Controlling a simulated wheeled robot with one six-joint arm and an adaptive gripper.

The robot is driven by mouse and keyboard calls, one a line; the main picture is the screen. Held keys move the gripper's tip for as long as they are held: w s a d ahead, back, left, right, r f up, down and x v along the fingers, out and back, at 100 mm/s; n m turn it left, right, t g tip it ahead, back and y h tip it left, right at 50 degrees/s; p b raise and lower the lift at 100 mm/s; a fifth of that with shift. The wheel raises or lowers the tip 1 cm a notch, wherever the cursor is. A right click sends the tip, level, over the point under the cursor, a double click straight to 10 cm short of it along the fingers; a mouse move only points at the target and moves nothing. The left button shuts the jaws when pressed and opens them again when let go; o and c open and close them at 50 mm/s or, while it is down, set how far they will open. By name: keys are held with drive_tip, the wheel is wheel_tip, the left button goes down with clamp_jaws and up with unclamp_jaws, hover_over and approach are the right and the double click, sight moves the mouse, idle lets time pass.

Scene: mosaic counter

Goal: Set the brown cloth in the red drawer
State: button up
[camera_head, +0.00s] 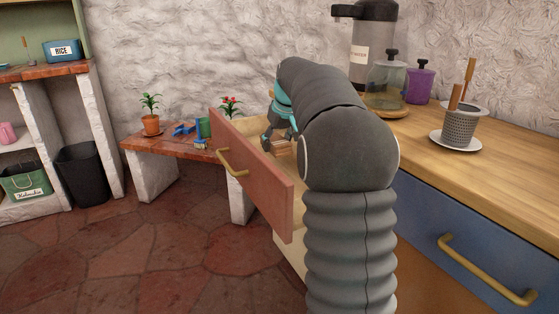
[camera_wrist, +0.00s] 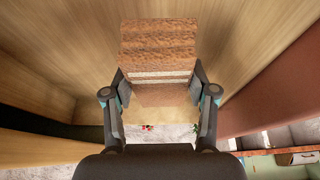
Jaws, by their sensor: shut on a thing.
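The brown cloth (camera_wrist: 158,48), a folded block with pale stripes, is between the two fingers of my gripper (camera_wrist: 157,84) in the wrist view. My gripper is shut on it. The red drawer (camera_head: 245,165) is pulled open in the head view, and my gripper (camera_head: 279,135) reaches down behind its front panel. In the wrist view, wooden drawer walls surround the cloth, and the red front (camera_wrist: 262,85) is on the right. Whether the cloth touches the drawer floor cannot be told. My arm hides much of the drawer in the head view.
A blue drawer (camera_head: 470,250) is closed at right. The wooden counter (camera_head: 505,180) above holds a grey utensil cup (camera_head: 463,128), a glass press (camera_head: 388,85) and a tall dispenser (camera_head: 374,40). A low bench (camera_head: 175,146) with plants stands behind the drawer. Floor at left is clear.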

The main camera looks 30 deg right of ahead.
sight(281, 143)
drive_tip(key=shift+f, duration=2.8)
drive_tip(key=shift+f+b, duration=0.2)
drive_tip(key=shift+b, duration=0.2)
drive_tip(key=o, duration=1.1)
drive_tip(key=shift+r, duration=0.1)
drive_tip(key=shift+r, duration=0.25)
drive_tip(key=p+v, duration=0.1)
drive_tip(key=v, duration=1)
drive_tip(key=shift+s+r, duration=0.25)
drive_tip(key=shift+r, duration=0.1)
